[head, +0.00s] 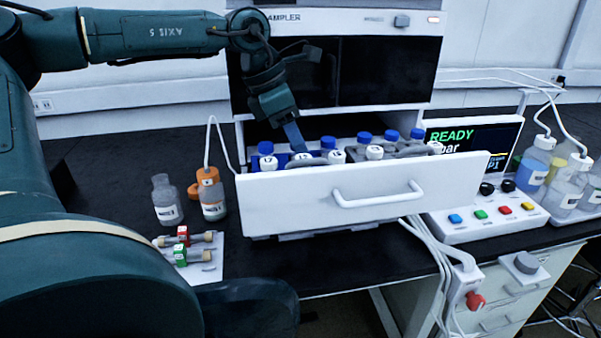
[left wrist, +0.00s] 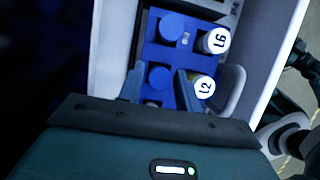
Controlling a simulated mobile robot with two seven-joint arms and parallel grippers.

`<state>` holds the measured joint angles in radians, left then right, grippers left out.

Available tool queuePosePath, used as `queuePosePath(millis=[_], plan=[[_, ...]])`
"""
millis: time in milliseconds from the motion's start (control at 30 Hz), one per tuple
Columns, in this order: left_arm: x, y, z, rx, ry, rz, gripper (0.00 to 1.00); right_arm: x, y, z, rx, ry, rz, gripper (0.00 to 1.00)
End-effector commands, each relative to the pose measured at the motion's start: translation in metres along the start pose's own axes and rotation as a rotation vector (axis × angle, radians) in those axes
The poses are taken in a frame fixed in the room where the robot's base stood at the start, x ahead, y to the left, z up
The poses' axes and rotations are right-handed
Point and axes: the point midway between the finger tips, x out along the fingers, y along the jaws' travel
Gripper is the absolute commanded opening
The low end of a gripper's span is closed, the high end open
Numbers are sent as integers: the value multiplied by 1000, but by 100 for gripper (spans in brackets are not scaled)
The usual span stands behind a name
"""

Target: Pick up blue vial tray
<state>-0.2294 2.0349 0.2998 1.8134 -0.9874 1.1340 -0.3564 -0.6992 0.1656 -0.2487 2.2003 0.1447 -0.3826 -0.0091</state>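The blue vial tray (left wrist: 184,58) sits in the left part of the open white drawer (head: 290,205). In the head view, most of the tray is hidden behind the drawer front, the vials and my gripper. My left gripper (head: 294,142) reaches down into the drawer from above, over the tray. My right gripper is not in view.
A grey tray (head: 405,152) with more vials is to the right in the same drawer. The autosampler (head: 390,70) rises behind. Bottles (head: 166,200) and a small vial rack (head: 205,272) stand at left; a control box (head: 490,222) is at right.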

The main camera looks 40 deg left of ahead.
Motion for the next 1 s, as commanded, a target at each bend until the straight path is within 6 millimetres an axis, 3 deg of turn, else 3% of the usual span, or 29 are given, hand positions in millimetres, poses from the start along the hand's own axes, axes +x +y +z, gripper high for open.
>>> queuePosePath(millis=[100, 367, 767, 1000], plan=[[11, 0, 0, 1, 1, 1, 34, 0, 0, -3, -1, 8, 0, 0], [13, 0, 0, 1, -1, 3, 34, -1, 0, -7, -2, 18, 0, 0], [13, 0, 0, 1, -1, 2, 1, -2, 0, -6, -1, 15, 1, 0], [12, 0, 1, 1, -3, 3, 0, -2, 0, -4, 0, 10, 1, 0]])
